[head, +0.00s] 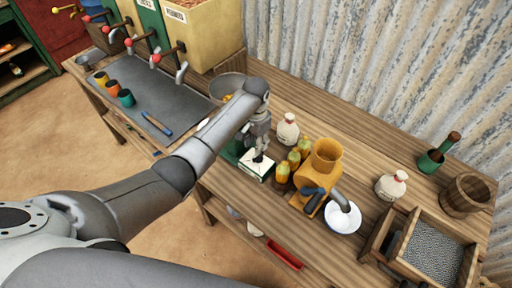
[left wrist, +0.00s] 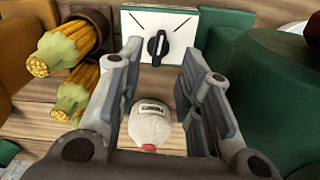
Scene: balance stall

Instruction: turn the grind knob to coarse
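The black grind knob (left wrist: 157,47) sits on a white panel (left wrist: 178,22) with two slanted dark marks. In the left wrist view the knob's bar stands nearly upright. The panel belongs to a green box, the grinder, whose white face (head: 254,169) shows in the head view. My left gripper (head: 260,149) is over this face. In the left wrist view my left gripper (left wrist: 162,52) is open, with one finger on each side of the knob and a gap on both sides. Its fingers show no contact with the knob. My right gripper is not in view.
Corn jars (head: 282,172) and an orange mill (head: 317,166) stand right of the grinder. A white bottle (head: 287,130) stands behind it and also shows in the left wrist view (left wrist: 150,125). A white bowl (head: 342,217) is farther right. A grey mat (head: 150,106) lies left.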

